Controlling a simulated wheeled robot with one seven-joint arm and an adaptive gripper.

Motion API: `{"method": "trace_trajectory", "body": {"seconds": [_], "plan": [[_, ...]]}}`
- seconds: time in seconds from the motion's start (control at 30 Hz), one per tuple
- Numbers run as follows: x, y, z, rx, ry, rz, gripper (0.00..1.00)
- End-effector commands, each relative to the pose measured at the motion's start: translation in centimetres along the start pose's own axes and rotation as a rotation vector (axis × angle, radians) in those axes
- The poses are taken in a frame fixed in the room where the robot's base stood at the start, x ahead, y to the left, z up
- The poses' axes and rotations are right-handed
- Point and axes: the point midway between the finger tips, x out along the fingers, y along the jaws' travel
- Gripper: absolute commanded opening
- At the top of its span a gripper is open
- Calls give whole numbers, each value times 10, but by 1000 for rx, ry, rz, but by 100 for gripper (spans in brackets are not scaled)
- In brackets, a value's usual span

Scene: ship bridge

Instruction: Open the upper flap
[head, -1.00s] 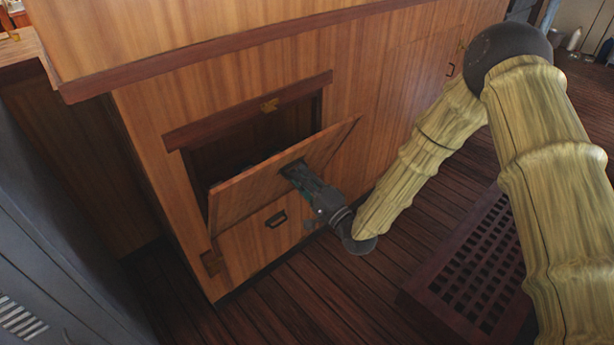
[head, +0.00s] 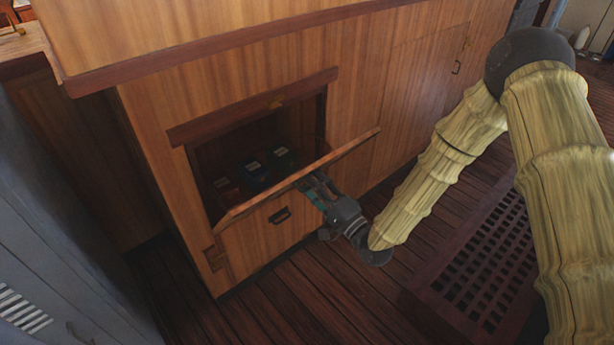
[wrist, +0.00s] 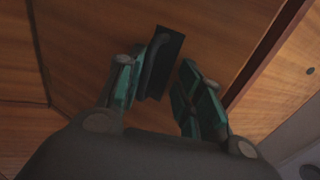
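The upper flap (head: 352,146) is a wooden panel hinged along its bottom edge. It is swung well out and down, and its compartment (head: 262,137) stands open behind it. My gripper (head: 312,187) is under the flap's outer face in the head view, which hides its fingertips. In the wrist view my gripper (wrist: 158,82) has its fingers apart, with a dark handle (wrist: 158,55) on a black plate between them. The left finger is close to the handle bar, and I cannot tell whether it touches. The right finger is clear of the bar.
Several dark boxes (head: 254,170) stand inside the compartment. A lower wooden front with a black handle (head: 280,215) is below the flap. A grey cabinet (head: 60,220) is at the left. A dark grating (head: 470,265) lies on the plank floor at the right.

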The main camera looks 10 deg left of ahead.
Motion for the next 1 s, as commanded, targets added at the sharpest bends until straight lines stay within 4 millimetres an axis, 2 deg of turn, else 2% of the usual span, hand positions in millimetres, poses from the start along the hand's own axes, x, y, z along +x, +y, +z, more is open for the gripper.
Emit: {"method": "trace_trajectory", "body": {"seconds": [0.2, 0.4, 0.6, 1.0], "plan": [[-42, -4, -3, 1, 6, -7, 31], [-65, -3, -2, 1, 3, -6, 30], [-75, -3, 0, 0, -1, -6, 30], [-78, -1, 0, 0, 1, -5, 30]]}}
